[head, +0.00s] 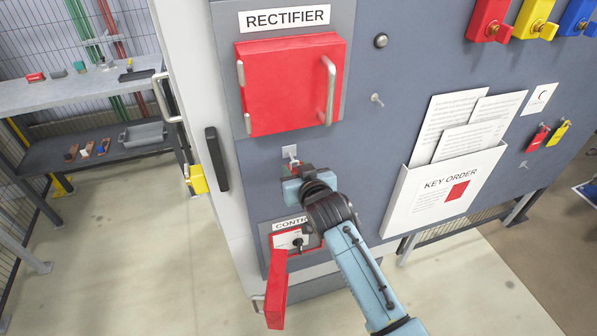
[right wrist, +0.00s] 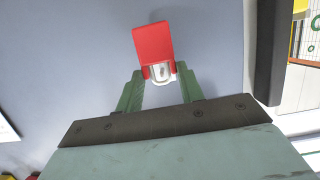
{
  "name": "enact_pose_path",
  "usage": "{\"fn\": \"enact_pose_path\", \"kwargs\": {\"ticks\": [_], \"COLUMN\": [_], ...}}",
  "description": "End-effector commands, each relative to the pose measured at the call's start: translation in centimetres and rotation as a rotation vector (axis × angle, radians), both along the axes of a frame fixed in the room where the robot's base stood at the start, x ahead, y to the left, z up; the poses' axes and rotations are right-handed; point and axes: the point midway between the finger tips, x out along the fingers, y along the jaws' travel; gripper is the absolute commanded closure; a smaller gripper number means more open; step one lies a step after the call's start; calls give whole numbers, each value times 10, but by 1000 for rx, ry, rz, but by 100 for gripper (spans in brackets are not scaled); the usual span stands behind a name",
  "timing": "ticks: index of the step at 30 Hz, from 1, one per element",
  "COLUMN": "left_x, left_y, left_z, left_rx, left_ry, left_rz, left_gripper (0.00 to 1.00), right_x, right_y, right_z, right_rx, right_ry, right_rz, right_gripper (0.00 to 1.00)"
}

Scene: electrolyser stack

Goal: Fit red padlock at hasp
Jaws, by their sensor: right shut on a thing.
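The red padlock (right wrist: 153,43) is between the fingertips of my right gripper (right wrist: 160,72), which is shut on it, in the right wrist view. Its pale metal shackle (right wrist: 161,77) shows at the body's edge. In the head view my right gripper (head: 291,170) is at the grey panel, just below the small pale hasp plate (head: 291,152). Only a bit of red shows there between the fingers. I cannot tell whether the shackle passes through the hasp. My left gripper is out of view.
The red rectifier box (head: 291,84) with metal handles sits above. An open red door (head: 277,289) hangs at the control box below. A black handle (head: 216,159) is to the left, and the key order pocket (head: 443,190) to the right.

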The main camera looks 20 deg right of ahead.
Motion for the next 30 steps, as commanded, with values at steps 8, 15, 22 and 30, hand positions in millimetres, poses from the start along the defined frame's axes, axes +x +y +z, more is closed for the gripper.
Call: {"fn": "enact_pose_path", "kwargs": {"ticks": [8, 15, 22, 30], "left_x": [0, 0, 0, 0], "left_y": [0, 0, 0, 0], "left_z": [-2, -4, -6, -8], "left_rx": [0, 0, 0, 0], "left_ry": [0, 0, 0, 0], "left_rz": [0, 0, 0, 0], "left_gripper": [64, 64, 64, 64], "right_x": [7, 13, 19, 26], "right_y": [0, 0, 1, 1], "right_z": [0, 1, 0, 0], "right_rx": [1, 1, 0, 0], "right_ry": [-1, -2, -2, -2], "right_rz": [0, 0, 0, 0], "right_gripper": [90, 90, 90, 90]}}
